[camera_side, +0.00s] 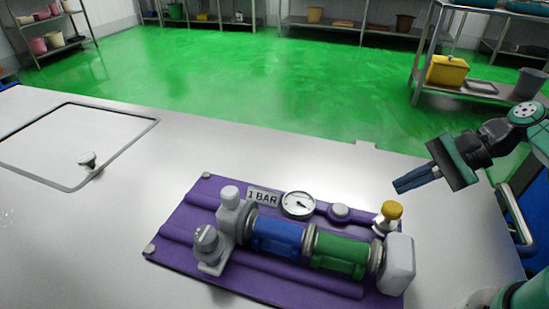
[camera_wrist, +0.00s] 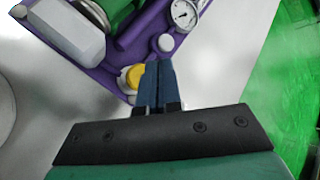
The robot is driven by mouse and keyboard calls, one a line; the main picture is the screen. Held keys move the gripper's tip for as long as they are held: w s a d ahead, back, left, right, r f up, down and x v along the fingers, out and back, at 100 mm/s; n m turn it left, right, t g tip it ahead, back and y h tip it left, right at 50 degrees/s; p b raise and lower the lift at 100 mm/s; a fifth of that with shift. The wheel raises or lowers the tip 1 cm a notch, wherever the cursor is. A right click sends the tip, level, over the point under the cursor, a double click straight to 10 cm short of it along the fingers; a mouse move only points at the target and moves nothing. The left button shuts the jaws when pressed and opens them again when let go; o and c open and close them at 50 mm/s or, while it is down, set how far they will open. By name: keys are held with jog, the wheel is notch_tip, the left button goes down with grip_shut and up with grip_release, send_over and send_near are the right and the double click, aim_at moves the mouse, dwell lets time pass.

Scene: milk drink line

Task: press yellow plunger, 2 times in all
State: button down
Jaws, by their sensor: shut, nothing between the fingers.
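The yellow plunger (camera_side: 391,210) stands on a pale fitting at the right end of a purple board (camera_side: 187,222). Its cap is up, clear of the fitting below it. In the wrist view the yellow plunger (camera_wrist: 132,76) shows just left of my fingers, which partly cover it. My gripper (camera_side: 396,187) is shut and empty, with its blue fingers side by side. In the side view it is up and behind the plunger, apart from it. It also shows in the wrist view (camera_wrist: 158,66).
The board carries a blue cylinder (camera_side: 277,237), a green cylinder (camera_side: 340,254), a white end block (camera_side: 398,265), a round gauge (camera_side: 298,205) and a grey knob (camera_side: 206,239). The bench between is clear.

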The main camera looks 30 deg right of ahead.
aim_at(399, 206)
jog(key=shift+f, duration=0.9)
dwell(1.5)
jog(key=shift+f, duration=0.4)
dwell(0.4)
jog(key=shift+r, duration=0.45)
jog(key=shift+r, duration=2.5)
